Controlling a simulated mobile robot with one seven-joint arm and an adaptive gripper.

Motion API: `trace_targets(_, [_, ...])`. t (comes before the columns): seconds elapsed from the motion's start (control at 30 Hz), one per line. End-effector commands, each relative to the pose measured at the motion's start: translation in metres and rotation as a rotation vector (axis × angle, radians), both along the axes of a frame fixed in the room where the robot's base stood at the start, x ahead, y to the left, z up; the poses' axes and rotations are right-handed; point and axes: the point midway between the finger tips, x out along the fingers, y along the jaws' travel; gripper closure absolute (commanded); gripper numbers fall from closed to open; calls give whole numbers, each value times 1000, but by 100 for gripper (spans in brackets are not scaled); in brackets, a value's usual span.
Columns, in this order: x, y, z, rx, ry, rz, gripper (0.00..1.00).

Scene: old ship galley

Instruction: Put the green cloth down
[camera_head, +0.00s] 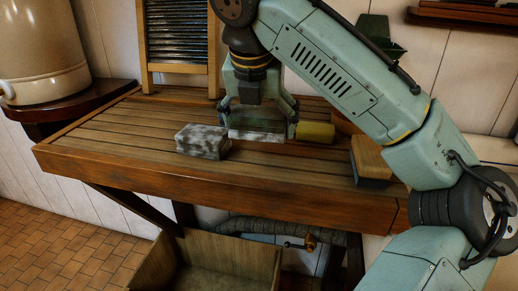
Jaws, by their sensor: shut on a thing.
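My gripper (258,114) points down over the slatted wooden draining board (120,135), with its fingers apart at either side of a folded thing. This is the green cloth (257,123), which looks dull grey-green with a paler lower edge, and my gripper is shut on it. The cloth is low, close to the board; I cannot tell whether it touches the slats. My fingers and wrist hide part of it.
A mottled grey-white block (203,141) lies just left of the gripper, and a yellow-green roll (315,132) close to its right. A wooden block brush (370,160) lies near the right end. A washboard (180,45) stands behind. The board's left part is clear.

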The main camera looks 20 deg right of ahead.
Motion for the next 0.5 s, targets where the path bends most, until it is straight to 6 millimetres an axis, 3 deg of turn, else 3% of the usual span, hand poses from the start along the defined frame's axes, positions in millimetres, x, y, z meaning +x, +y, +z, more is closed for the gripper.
trace_targets(0.4, [-1,0,-48,0,-1,0,72])
trace_targets(0.5, [0,1,-52,0,-2,0,72])
